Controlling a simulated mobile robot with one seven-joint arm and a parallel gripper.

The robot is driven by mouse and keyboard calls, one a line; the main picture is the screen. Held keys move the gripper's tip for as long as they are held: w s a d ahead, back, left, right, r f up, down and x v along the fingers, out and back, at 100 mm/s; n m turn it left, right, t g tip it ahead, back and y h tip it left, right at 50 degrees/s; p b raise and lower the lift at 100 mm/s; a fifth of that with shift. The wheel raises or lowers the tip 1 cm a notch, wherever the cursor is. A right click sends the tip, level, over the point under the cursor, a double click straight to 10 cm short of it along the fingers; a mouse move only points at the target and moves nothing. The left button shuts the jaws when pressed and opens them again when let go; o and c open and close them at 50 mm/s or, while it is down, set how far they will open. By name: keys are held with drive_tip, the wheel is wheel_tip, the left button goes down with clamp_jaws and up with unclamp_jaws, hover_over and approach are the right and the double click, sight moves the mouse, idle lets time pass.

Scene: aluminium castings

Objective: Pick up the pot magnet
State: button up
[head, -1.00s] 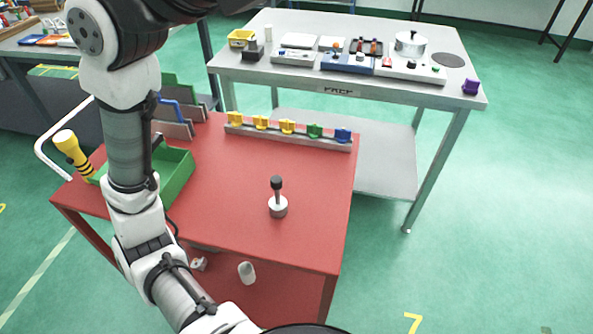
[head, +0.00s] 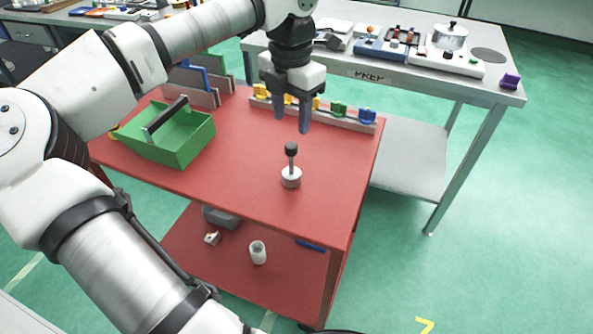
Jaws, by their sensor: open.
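The pot magnet (head: 291,178) stands upright on the red cart top (head: 245,165), near its front right part. It has a short silver round base and a thin stem with a dark knob on top. My gripper (head: 291,126) points downward above and behind it in the picture. Its two blue-grey fingers are apart with nothing between them. The fingertips appear a little above the knob and are not touching it.
A green tray with a dark handle (head: 178,138) sits on the cart's left. A rail with coloured clips (head: 340,117) runs along the back edge. A grey PREP table (head: 380,76) stands behind. The cart top around the magnet is clear.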

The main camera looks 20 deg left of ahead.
sight(293, 143)
wheel_tip(293, 143, down, 7)
drive_tip(key=shift+d+r, duration=0.1)
drive_tip(key=shift+r, duration=0.05)
drive_tip(key=shift+s+f+p, duration=0.15)
drive_tip(key=shift+f+p, duration=0.3)
drive_tip(key=shift+f, duration=0.9)
drive_tip(key=shift+s+f+p, duration=0.1)
drive_tip(key=shift+f+p, duration=0.3)
drive_tip(key=shift+f, duration=0.95)
drive_tip(key=shift+c, duration=0.5)
clamp_jaws()
